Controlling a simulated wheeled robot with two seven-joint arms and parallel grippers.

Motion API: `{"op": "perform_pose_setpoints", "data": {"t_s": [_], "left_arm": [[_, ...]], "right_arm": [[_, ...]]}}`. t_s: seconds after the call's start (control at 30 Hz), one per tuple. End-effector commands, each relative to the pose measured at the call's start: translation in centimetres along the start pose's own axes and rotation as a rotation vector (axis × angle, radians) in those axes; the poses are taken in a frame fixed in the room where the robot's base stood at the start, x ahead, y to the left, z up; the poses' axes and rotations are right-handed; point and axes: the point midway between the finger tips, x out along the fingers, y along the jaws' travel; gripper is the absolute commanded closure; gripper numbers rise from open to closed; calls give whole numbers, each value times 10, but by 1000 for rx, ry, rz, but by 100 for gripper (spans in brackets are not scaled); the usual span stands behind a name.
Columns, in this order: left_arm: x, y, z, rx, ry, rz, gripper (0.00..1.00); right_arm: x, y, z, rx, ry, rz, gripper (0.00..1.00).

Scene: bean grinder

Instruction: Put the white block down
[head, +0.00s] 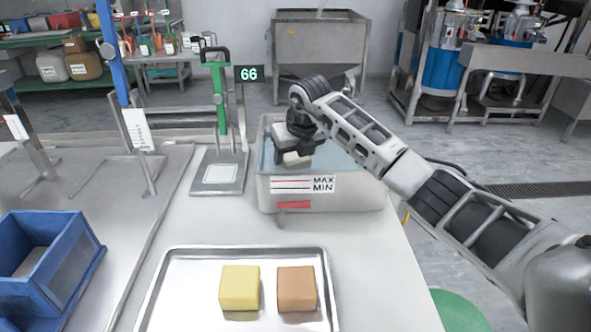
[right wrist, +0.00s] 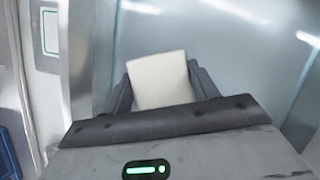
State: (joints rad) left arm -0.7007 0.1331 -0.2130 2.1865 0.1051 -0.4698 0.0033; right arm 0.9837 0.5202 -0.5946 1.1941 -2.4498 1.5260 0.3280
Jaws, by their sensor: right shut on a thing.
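The white block (head: 296,160) is held by my right gripper (head: 293,153) over the left side of a clear water tank (head: 330,190) marked MAX and MIN. In the right wrist view the white block (right wrist: 159,80) sits between the two dark fingers of my right gripper (right wrist: 160,88), which are shut on it. Whether the block touches the water cannot be told. A yellow block (head: 240,287) and a brown block (head: 297,288) stand side by side on a metal tray (head: 185,290) at the front. My left gripper does not show.
A scale plate (head: 220,172) with a green stand (head: 219,95) and a display reading 66 (head: 249,73) is left of the tank. A blue bin (head: 45,262) stands at the left. The tray has free room left of the yellow block.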

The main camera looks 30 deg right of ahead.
Motion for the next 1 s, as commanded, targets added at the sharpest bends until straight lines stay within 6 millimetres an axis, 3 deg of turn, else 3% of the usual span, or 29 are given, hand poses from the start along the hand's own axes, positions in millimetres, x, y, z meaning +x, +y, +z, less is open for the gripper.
{"op": "perform_pose_setpoints", "data": {"t_s": [0.27,0.6,0.63,0.7,1.0], "left_arm": [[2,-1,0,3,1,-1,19],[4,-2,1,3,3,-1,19],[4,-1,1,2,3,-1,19],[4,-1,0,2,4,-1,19],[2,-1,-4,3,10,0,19]], "right_arm": [[32,0,-14,0,1,1,68],[36,0,-15,-2,-1,0,68],[36,0,-15,-2,0,0,38],[35,0,-15,-2,1,0,19],[34,0,-14,-2,1,1,19]]}}
